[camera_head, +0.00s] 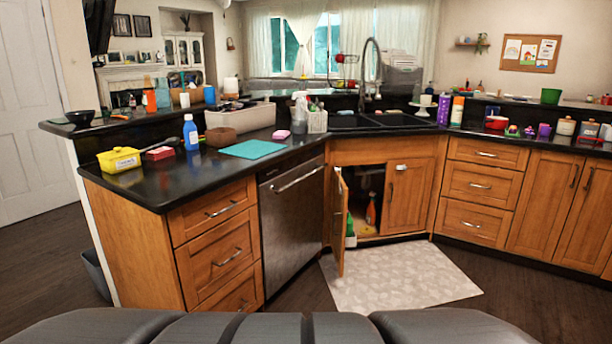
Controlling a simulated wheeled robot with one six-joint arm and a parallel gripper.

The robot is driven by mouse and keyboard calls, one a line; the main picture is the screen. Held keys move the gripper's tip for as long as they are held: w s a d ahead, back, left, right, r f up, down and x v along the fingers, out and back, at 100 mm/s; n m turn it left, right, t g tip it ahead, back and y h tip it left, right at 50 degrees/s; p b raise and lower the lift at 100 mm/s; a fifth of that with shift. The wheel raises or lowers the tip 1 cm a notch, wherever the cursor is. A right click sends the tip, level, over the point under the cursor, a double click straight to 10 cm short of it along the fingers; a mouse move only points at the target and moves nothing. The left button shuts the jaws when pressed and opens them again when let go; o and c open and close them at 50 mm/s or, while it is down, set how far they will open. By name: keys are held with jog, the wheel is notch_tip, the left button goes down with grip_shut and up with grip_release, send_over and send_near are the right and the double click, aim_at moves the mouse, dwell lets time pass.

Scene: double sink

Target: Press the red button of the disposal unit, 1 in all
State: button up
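The double sink (372,122) with its tall faucet (370,62) is set in the black counter at the centre. The cabinet below it has its left door (341,222) swung open toward me and its right door (406,197) shut. The inside is dark. I cannot make out the disposal unit or its red button; the shut right door and shadow hide part of the space. An orange-red bottle (371,209) and a green bottle (350,232) stand inside low down. My gripper is not in view.
A pale mat (400,277) lies on the floor before the cabinet. The open door sticks out over its left edge. A dishwasher (291,203) stands to the left, drawers (483,181) to the right. The floor and mat before the sink are clear.

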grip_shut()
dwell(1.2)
